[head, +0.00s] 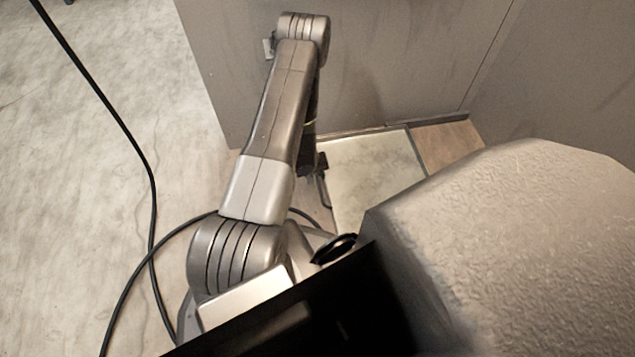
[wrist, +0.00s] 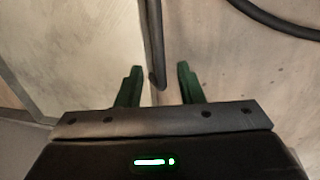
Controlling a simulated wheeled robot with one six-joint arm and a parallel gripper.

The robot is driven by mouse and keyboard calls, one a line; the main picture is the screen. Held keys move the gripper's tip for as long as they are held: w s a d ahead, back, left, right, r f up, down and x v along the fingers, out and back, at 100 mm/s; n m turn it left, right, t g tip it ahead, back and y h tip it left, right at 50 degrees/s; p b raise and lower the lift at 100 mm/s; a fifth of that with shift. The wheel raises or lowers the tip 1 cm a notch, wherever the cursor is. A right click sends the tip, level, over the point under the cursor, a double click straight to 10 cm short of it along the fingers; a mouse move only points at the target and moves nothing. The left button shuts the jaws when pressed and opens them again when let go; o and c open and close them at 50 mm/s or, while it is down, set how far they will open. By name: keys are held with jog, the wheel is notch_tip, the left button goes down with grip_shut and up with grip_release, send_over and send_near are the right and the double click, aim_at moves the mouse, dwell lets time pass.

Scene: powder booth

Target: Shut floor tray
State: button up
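The floor tray (head: 372,172) looks like a pale, flat panel low at the foot of the grey booth wall in the head view. It extends out from the wall. In the wrist view, a pale panel with a straight edge, likely the same tray (wrist: 75,45), fills the upper left. My gripper (wrist: 158,80) has two green fingers spread apart. A dark upright bar (wrist: 155,45), perhaps the tray's handle, ends between the fingertips in that picture, with gaps on both sides. Contact cannot be told. In the head view my arm partly hides the gripper beside the tray's left edge.
A black cable (head: 150,190) runs across the floor at the left; a dark cable (wrist: 270,20) also shows at the wrist view's upper right. The grey booth wall (head: 360,60) stands behind the tray. The concrete floor (head: 60,200) at the left is otherwise clear.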

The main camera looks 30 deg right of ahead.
aim_at(318, 183)
jog(key=shift+s+d+f+b, duration=0.1)
jog(key=shift+d+f+b, duration=0.05)
jog(key=shift+f, duration=0.7)
jog(key=shift+d+f+b, duration=0.15)
jog(key=shift+f, duration=0.65)
grip_shut()
